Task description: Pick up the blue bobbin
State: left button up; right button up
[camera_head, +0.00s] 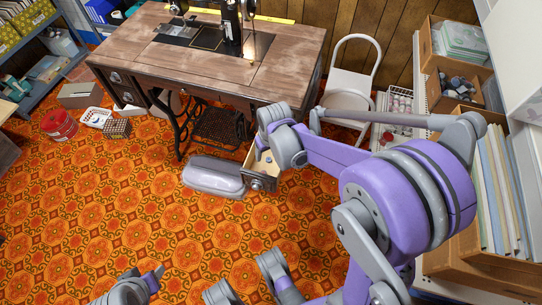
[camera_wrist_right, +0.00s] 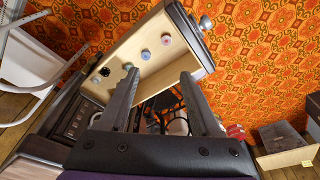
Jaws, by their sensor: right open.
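The blue bobbin (camera_wrist_right: 146,54) lies in the pale wooden drawer (camera_wrist_right: 160,72), seen in the right wrist view between a pink bobbin (camera_wrist_right: 166,40) and a tan one (camera_wrist_right: 127,66). My right gripper (camera_wrist_right: 159,74) is open and empty, its two fingers pointing toward the drawer with the blue bobbin in view ahead of their gap. In the head view the open drawer (camera_head: 263,183) juts from the sewing table's right side, and my right wrist hides much of it. What seems to be my left gripper (camera_head: 155,274) shows only partly at the bottom left, away from the drawer.
The treadle sewing table (camera_head: 215,65) stands behind the drawer. A rounded grey case (camera_head: 213,177) lies beside the drawer. A white chair (camera_head: 348,90) and a shelf of boxes (camera_head: 455,70) stand at right. The patterned floor (camera_head: 130,210) at left front is clear.

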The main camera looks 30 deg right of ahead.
jog(key=w+d+f+p, duration=0.2)
jog(key=w+d, duration=0.1)
jog(key=w, duration=0.1)
jog(key=b, duration=0.1)
send_over(268, 160)
jog(key=f, duration=0.6)
jog(key=shift+s+d+f, duration=0.15)
jog(key=shift+d+f, duration=0.1)
jog(key=shift+f, duration=0.15)
notch_tip(268, 160, down, 5)
jog(key=shift+f+b, duration=0.1)
jog(key=shift+b, duration=0.6)
pick_arm(q)
jog(key=shift+r, duration=0.3)
pick_arm(e)
jog(key=shift+c, duration=0.3)
grip_shut()
